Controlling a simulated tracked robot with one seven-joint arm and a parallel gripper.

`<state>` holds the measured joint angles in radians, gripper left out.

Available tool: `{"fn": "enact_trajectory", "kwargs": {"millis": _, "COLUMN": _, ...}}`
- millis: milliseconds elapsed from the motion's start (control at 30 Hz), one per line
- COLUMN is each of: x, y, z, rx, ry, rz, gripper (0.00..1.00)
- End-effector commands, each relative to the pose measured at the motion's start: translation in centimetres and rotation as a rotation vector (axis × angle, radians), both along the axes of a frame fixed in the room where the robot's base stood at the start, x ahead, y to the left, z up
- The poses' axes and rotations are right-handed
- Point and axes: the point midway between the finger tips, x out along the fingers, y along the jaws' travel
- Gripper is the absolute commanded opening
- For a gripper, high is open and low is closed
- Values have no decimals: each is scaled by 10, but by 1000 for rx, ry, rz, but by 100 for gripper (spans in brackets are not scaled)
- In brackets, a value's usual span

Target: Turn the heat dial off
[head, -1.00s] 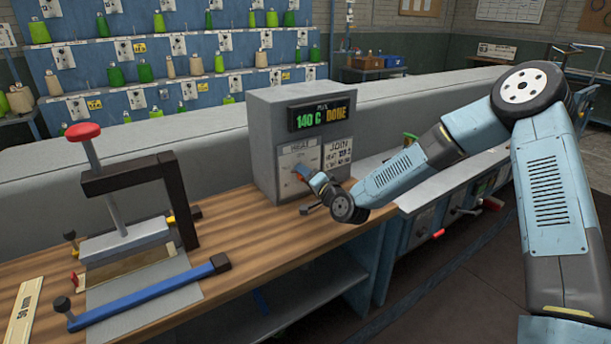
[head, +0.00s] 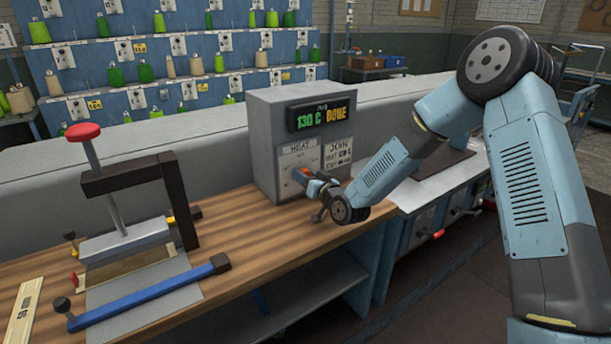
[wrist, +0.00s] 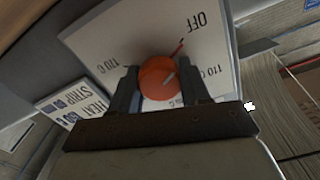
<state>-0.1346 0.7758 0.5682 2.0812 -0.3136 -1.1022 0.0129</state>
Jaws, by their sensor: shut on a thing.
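The heat dial (wrist: 160,78) is a round orange knob on a white plate, between my fingertips in the wrist view. My gripper (wrist: 161,84) is shut on it, one dark finger on each side. The plate (wrist: 150,38) carries the word OFF and temperature marks, upside down here.
A clamp press with a red knob (head: 83,131) stands on the wooden bench (head: 240,240) to the left. A blue bar (head: 150,293) lies in front of it. A JOIN panel (head: 338,154) is right of the HEAT panel. Bare bench lies between press and box.

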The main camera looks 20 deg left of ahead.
Motion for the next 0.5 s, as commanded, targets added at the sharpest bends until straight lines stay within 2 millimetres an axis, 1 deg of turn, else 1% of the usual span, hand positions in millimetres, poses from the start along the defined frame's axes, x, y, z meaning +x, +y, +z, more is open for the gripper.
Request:
{"fn": "enact_trajectory", "kwargs": {"millis": 33, "x": 6, "y": -2, "z": 7, "rx": 0, "ry": -25, "rz": -11, "gripper": 16}}
{"fn": "enact_trajectory", "kwargs": {"millis": 500, "x": 6, "y": -2, "z": 7, "rx": -31, "ry": -62, "rz": -12, "gripper": 16}}
